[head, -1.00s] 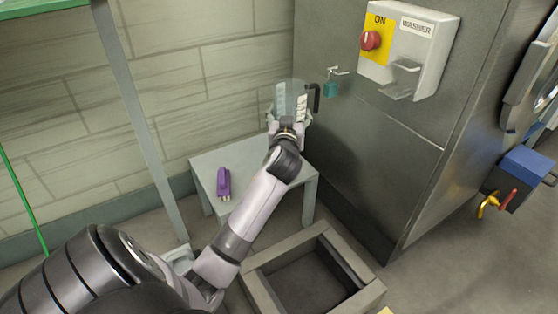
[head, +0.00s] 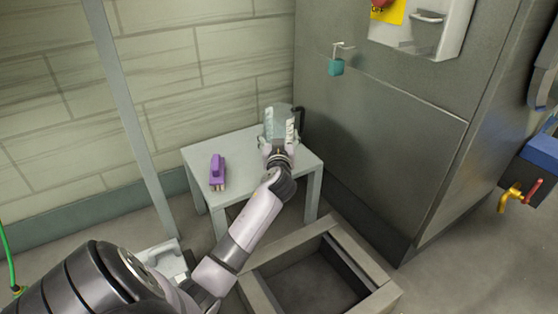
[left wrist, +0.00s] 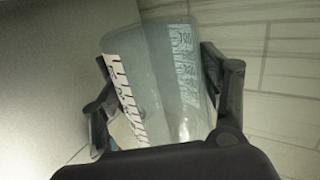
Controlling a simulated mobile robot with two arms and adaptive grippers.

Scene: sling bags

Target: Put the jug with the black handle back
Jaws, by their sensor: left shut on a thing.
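The clear jug (head: 281,114) with the black handle (head: 300,117) is at the back right of the small grey table (head: 238,148). My left gripper (head: 279,130) is shut on the jug, with a finger on either side of its body. In the left wrist view the clear jug (left wrist: 172,75) with printed markings fills the space between the fingers. I cannot tell whether the jug's base touches the table top, since my gripper hides it. My right gripper is not in view.
A purple object (head: 218,171) lies at the left of the table. A steel cabinet (head: 375,130) stands close to the right, with a teal padlock (head: 336,66) hanging on it. A square floor pit with a raised rim (head: 357,247) is in front.

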